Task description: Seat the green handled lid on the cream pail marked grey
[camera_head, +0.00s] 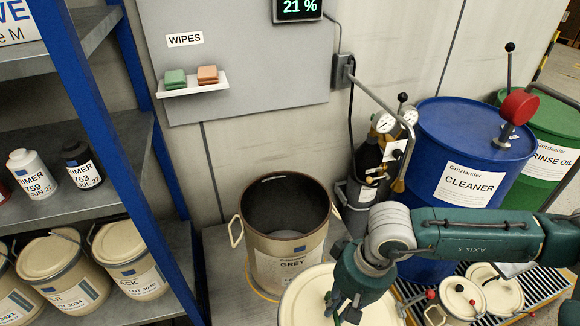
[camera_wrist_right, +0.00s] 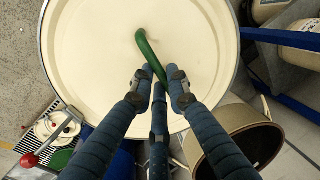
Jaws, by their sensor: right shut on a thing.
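The cream pail marked GREY (camera_head: 288,262) stands open on the floor, with its dark inside showing. In the right wrist view its rim and wall (camera_wrist_right: 205,158) show at the lower right, beside the lid. The cream lid (camera_head: 375,312) has a green handle (camera_wrist_right: 150,52) and fills the upper part of the wrist view (camera_wrist_right: 90,60). My right gripper (camera_head: 340,309) is shut on the green handle; the wrist view shows its fingers (camera_wrist_right: 160,77) around the handle's lower end. The lid is held in front and to the right of the pail, covering part of its front.
A shelf rack with a blue post (camera_head: 90,100) and more pails (camera_head: 122,255) stands at the left. A blue CLEANER drum (camera_head: 450,150) and a green drum (camera_head: 555,130) stand at the right. Gas bottles (camera_head: 365,175) stand behind the pail. Other lids (camera_head: 462,297) lie on a grating.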

